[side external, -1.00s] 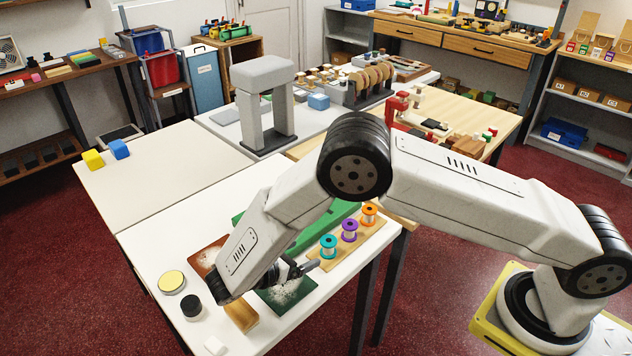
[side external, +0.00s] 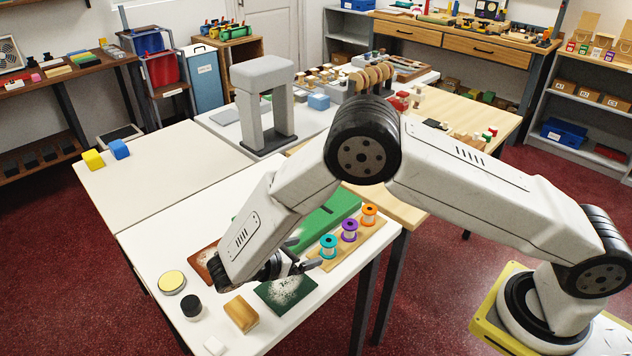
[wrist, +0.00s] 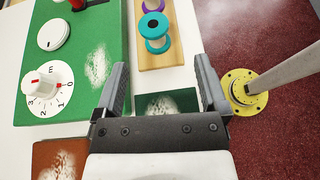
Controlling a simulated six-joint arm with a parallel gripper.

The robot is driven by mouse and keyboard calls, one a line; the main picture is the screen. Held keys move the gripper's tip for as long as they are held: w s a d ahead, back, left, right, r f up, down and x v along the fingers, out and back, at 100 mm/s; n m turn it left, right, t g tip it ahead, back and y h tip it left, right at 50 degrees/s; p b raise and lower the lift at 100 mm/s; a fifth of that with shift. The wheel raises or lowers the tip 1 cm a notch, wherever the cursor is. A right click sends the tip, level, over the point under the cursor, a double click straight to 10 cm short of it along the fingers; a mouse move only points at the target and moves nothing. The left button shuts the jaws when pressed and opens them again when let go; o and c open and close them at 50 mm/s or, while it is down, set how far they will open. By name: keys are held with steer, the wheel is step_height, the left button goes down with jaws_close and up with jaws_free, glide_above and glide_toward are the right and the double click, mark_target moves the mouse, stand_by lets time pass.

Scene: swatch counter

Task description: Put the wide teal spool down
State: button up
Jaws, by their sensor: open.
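The wide teal spool (side external: 328,246) stands on the near end of a wooden board (side external: 322,264), beside a purple spool (side external: 349,230) and an orange spool (side external: 369,215). In the wrist view the teal spool (wrist: 154,30) is ahead of the jaws, apart from them, with its ring-shaped teal top showing. My gripper (side external: 310,254) is low over the white table, close to the left of the spool. In the wrist view my gripper (wrist: 160,80) is open, with nothing between its fingers.
A green board (wrist: 78,60) with a white dial (wrist: 44,92) lies left of the spool board. A dark green plate with white powder (side external: 285,290) lies below the gripper. A wooden block (side external: 241,314), a black-capped jar (side external: 191,306) and a yellow-topped round tin (side external: 172,282) stand nearby.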

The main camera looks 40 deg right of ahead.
steer(key=s+d+r+m+t+y, duration=0.3)
steer(key=s+d+r+m+y, duration=0.7)
steer(key=m, duration=0.7)
steer(key=s+d+y, duration=0.1)
steer(key=s+y, duration=0.1)
steer(key=y, duration=0.1)
steer(key=shift+s+d, duration=0.25)
